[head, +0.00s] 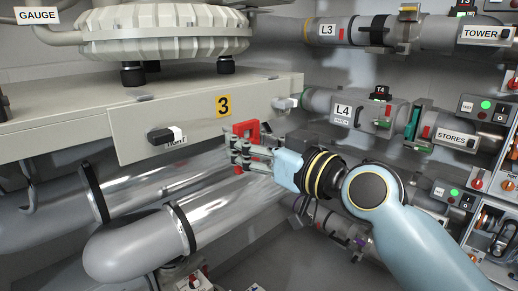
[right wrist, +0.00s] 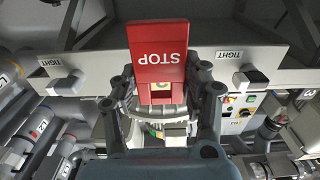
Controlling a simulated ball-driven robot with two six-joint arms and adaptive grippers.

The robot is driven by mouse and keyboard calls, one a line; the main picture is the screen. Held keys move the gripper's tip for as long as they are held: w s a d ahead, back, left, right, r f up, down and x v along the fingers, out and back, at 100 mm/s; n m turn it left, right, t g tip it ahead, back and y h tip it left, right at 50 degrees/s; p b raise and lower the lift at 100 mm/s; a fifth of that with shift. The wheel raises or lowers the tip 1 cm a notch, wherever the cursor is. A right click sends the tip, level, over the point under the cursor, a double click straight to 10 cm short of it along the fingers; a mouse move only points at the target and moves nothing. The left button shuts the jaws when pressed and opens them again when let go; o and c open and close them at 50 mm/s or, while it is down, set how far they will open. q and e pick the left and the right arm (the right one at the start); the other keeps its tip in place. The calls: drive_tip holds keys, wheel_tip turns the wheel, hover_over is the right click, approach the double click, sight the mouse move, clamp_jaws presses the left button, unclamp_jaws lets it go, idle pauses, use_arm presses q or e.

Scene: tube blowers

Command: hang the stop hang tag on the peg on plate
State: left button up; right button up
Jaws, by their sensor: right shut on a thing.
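The red stop hang tag (head: 245,129) is held in my right gripper (head: 240,152), in front of the plate (head: 135,125) marked 3. In the right wrist view, the tag (right wrist: 158,45) reads STOP and has a square opening at its lower end. A yellowish patch shows through the opening. The fingers of my right gripper (right wrist: 160,78) are on either side of the tag. I cannot make out the peg; the tag or gripper may hide it. Whether the tag touches the plate cannot be told. My left gripper is not in view.
Dark knobs with TIGHT labels flank the tag, one at left (right wrist: 70,83) and one at right (right wrist: 240,80). Large shiny pipes (head: 150,235) run below the plate. Labelled pipes and switch boxes (head: 485,108) line the right wall. A ribbed housing (head: 165,35) stands above.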

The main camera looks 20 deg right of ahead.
drive_tip(key=shift+b+x, duration=0.4)
drive_tip(key=shift+x, duration=1.55)
drive_tip(key=shift+w+a+f+b, duration=0.1)
drive_tip(key=shift+w+f+b, duration=0.1)
drive_tip(key=shift+f+b, duration=0.25)
drive_tip(key=shift+r, duration=0.1)
drive_tip(key=o, duration=1)
